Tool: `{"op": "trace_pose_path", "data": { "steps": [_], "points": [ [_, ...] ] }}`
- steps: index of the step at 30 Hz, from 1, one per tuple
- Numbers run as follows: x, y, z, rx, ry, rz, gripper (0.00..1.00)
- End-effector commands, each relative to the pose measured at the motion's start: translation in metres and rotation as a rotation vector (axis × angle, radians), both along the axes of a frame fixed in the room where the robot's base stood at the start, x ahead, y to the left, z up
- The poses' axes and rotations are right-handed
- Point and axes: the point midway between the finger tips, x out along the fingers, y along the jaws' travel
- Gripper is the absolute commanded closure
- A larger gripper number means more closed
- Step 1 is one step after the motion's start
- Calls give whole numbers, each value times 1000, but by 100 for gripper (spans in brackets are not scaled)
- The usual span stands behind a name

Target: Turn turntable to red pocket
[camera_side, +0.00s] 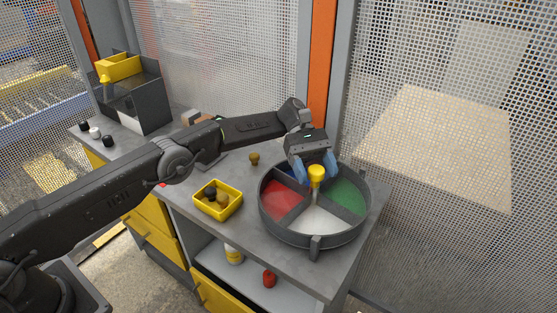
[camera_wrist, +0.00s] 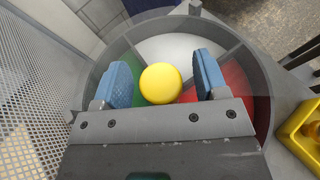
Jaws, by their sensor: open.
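The round grey turntable (camera_side: 290,234) stands on the bench with pockets in several colours. The red pocket (camera_side: 281,200) is at its left, the white pocket (camera_side: 312,221) at the front, the green pocket (camera_side: 348,197) at the right. A blue pocket at the back is mostly hidden by my gripper. A yellow knob (camera_side: 316,172) stands at the turntable's centre. My gripper (camera_side: 317,170) is open over the turntable, its blue fingers near the knob. In the wrist view the knob (camera_wrist: 161,83) sits between the fingers, with a gap on each side.
A yellow bin (camera_side: 229,211) with dark and brown pieces stands left of the turntable. A brown piece (camera_side: 254,158) stands behind it. A dark box with a yellow tray (camera_side: 118,68) is at the far left. Mesh fence (camera_side: 440,70) closes off the back and right.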

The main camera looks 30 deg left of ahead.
Motion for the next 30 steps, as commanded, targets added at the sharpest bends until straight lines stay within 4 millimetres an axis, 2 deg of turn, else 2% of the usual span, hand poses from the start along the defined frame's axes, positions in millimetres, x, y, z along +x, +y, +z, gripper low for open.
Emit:
{"op": "trace_pose_path", "data": {
  "steps": [14, 30],
  "points": [
    [0, 0, 1, 1, 1, 41, 33],
    [0, 0, 1, 1, 1, 282, 33]
  ]
}}
